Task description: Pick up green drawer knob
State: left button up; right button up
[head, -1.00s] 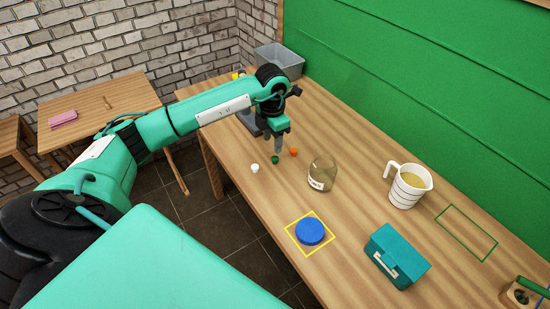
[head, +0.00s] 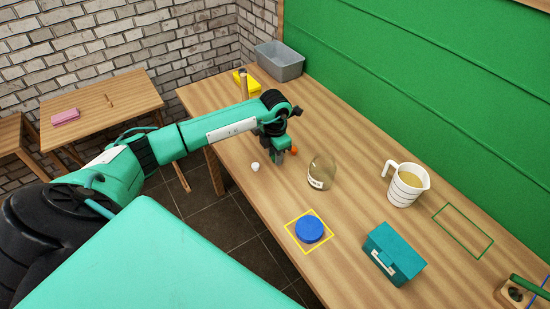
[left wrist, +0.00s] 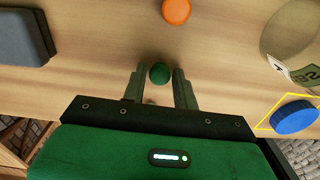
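The green drawer knob (left wrist: 160,73) is a small dark green ball on the wooden table. In the left wrist view it lies between the fingertips of my left gripper (left wrist: 160,80), with a small gap at each side. The gripper is open and points down at the table. In the head view my left gripper (head: 277,158) hides the green knob. An orange knob (head: 294,150) lies just beyond the gripper, and it also shows in the left wrist view (left wrist: 176,11). A white knob (head: 255,167) lies to the left of the gripper. My right gripper is not in view.
A glass jar (head: 321,172) stands right of the gripper. A blue disc (head: 310,229) lies inside a yellow outline. A white jug (head: 406,185), a teal box (head: 394,254) and a grey bin (head: 279,61) are also on the table. The green wall (head: 420,90) borders the back.

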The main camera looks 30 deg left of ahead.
pick_arm(q)
grip_shut()
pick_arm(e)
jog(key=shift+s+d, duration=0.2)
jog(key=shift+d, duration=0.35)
pick_arm(q)
jog(key=shift+r, duration=0.1)
